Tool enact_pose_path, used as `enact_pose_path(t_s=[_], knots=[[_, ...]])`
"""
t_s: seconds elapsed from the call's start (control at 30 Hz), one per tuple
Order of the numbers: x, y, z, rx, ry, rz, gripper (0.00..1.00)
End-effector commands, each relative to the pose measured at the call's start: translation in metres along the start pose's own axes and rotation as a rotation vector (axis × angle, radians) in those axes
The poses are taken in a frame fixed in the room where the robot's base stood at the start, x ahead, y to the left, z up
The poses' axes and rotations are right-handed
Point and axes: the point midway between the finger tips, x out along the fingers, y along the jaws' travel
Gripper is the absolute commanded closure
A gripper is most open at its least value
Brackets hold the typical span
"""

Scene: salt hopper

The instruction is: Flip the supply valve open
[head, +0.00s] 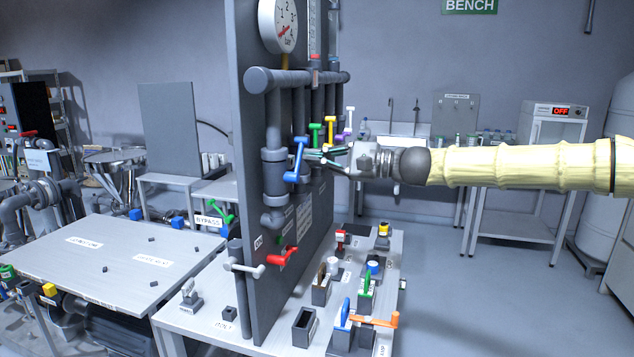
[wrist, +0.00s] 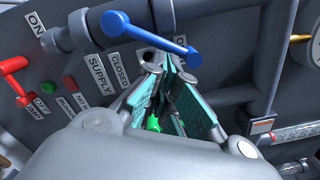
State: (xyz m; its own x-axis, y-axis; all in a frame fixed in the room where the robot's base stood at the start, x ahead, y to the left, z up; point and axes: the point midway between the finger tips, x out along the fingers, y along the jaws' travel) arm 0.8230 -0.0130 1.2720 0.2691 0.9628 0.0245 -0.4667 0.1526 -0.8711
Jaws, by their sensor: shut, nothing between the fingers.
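The supply valve's blue handle (head: 296,160) is on a pipe on the upright grey panel. In the wrist view the blue handle (wrist: 150,36) slants across the top, beside the SUPPLY label (wrist: 97,71) and the CLOSED label (wrist: 119,68). My gripper (head: 318,154) reaches in from the right, with its fingertips just right of the blue handle. In the wrist view my gripper (wrist: 168,68) is shut and empty, its teal-padded fingers just below the handle. I cannot tell whether they touch it.
Other handles stand close by: green (head: 315,132), yellow (head: 330,128) and, lower on the panel, red (head: 283,257). A pressure gauge (head: 278,24) is above. Small blocks and levers, including an orange one (head: 375,320), crowd the table below. Open floor lies to the right.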

Motion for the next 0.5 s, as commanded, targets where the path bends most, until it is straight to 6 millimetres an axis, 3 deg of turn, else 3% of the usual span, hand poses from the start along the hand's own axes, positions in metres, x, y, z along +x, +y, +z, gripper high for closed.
enact_pose_path(t_s=[0.5], knots=[[0.002,-0.006,0.025,-0.42,-0.002,0.02,1.0]])
